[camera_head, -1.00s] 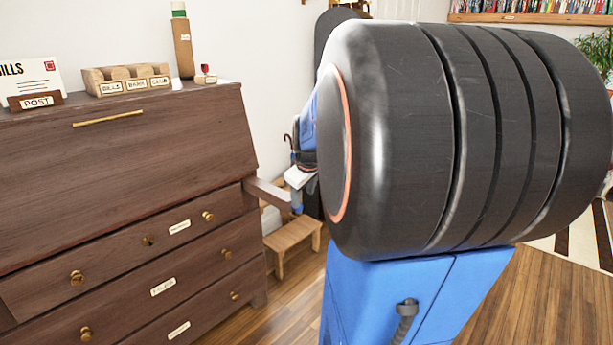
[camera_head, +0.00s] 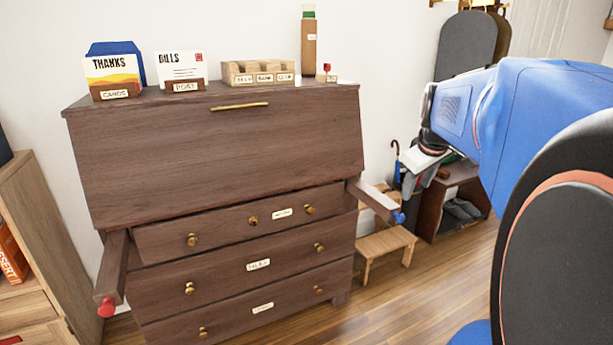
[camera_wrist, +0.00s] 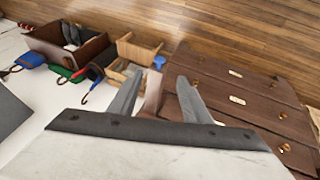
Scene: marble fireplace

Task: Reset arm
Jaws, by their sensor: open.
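My arm reaches in from the right side of the head view, bent, with its wrist in front of the wall right of the dark wooden bureau (camera_head: 220,150). My gripper (camera_wrist: 157,97) shows in the wrist view with its two grey fingers apart and nothing between them. In the head view the gripper (camera_head: 412,178) is small and partly hidden by my wrist, near the bureau's right pull-out support arm (camera_head: 372,197). I cannot tell its distance from that support arm.
Card holders (camera_head: 113,75) and a wooden sorter (camera_head: 258,73) stand on the bureau. A wooden step stool (camera_head: 385,243), an umbrella (camera_head: 395,160) and a shoe cabinet (camera_head: 452,205) are below my gripper. A wooden shelf (camera_head: 30,230) is at the left. Floor shows in front of the stool.

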